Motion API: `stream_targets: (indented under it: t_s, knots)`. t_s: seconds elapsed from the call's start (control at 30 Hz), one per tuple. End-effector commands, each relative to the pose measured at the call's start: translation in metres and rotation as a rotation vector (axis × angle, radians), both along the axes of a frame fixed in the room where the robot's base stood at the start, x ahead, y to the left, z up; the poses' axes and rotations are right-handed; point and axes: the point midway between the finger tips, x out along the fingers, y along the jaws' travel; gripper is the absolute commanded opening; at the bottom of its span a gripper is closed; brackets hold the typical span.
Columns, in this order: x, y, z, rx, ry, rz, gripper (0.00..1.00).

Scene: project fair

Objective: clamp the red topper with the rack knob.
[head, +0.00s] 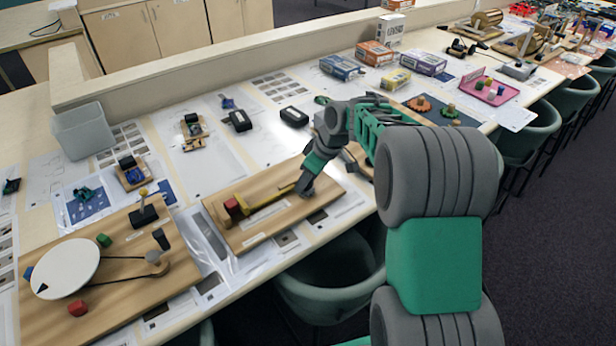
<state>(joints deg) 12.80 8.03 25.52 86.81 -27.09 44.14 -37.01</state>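A red block (233,208), likely the red topper, sits at the left end of a wooden board (250,233) on the table. My gripper (303,188) is low over the right part of this board, at the bar's right end. The rack knob cannot be made out; my gripper and arm cover that area. Whether my fingers are open, or touch anything, is too small to tell.
Left of this board, a larger board (150,295) carries a white disc (72,266), a red block (78,308) and a green block (104,240). Black boxes (294,116) lie behind my gripper. A grey bin (84,131) stands at the back left. Chairs (330,280) line the front edge.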

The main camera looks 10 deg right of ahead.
Motion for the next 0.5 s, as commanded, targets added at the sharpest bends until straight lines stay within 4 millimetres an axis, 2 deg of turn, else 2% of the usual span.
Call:
stream_targets:
  t_s: [0.07, 0.5]
  knots:
    - [0.0000, 0.0000, 0.0001, 0.000, 0.000, 0.000, 0.47]
    - [-0.0001, -0.0001, 0.0002, 0.000, 0.000, -0.001, 0.11]
